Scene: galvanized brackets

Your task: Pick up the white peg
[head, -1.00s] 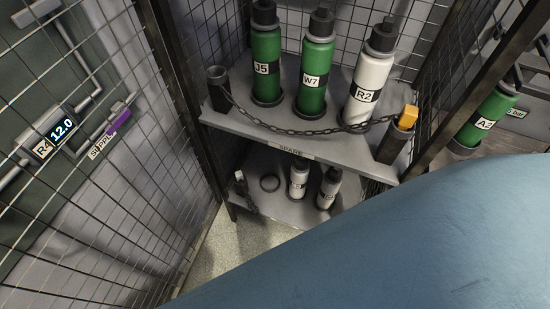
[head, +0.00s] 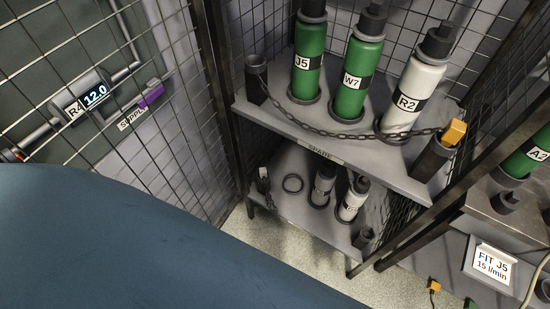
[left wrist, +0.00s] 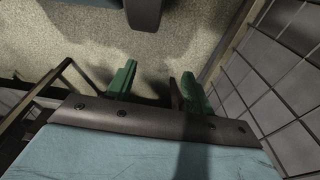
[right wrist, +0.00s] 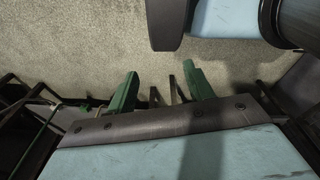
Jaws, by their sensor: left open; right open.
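I cannot make out a white peg in any view. The white things I see in the head view are a tall white cylinder marked R2 (head: 412,90) on the upper shelf and a small whitish cylinder (head: 353,201) on the lower shelf. My left gripper (left wrist: 159,72) is open with nothing between its green fingers, above the speckled floor in the left wrist view. My right gripper (right wrist: 160,72) is open and empty, also above the floor in the right wrist view. Neither gripper shows in the head view.
Green cylinders J5 (head: 308,62) and W7 (head: 358,80) stand beside R2 behind a sagging chain (head: 330,129) with a yellow end piece (head: 454,132). A mesh wall (head: 185,110) is at left. A FIT J5 card (head: 492,264) is at lower right. Clear floor (head: 240,228) shows below.

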